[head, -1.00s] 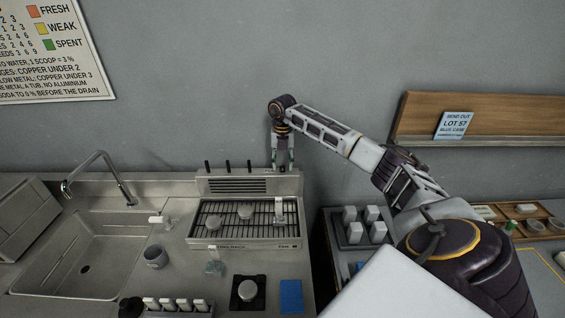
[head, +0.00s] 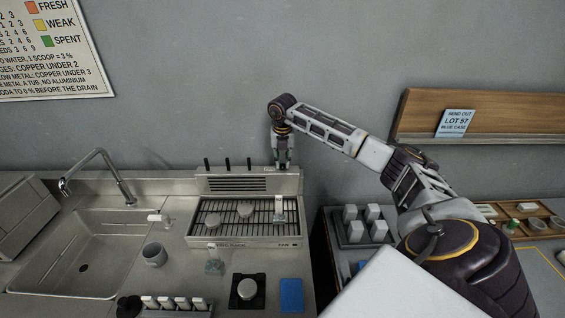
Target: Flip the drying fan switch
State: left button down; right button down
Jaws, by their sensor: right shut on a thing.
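The drying rack (head: 206,232) is a steel unit with a wire grate, a slotted back panel and a small FAN label at its front right. My right gripper (head: 283,163) points down at the right end of the rack's back ledge, beside a small pale label (head: 269,168). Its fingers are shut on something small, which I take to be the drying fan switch. The fingers hide it, so I cannot see which way it stands. My left gripper is out of view.
Several dark upright pegs (head: 228,163) stand along the ledge left of the gripper. A wooden shelf (head: 490,110) is on the right wall.

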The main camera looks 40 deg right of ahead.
jog(key=shift+s+a+r+t+h+b, duration=0.15)
jog(key=shift+t+h+b, duration=0.3)
jog(key=shift+b, duration=0.6)
jog(key=shift+s+a+f+t+h+b, duration=0.1)
jog(key=shift+t+h+b, duration=0.35)
jog(key=shift+b, duration=0.55)
jog(key=shift+r, duration=0.1)
jog(key=c, duration=1.3)
grip_release()
jog(key=shift+v, duration=6)
jog(key=shift+d, duration=0.15)
jog(key=shift+s, duration=0.1)
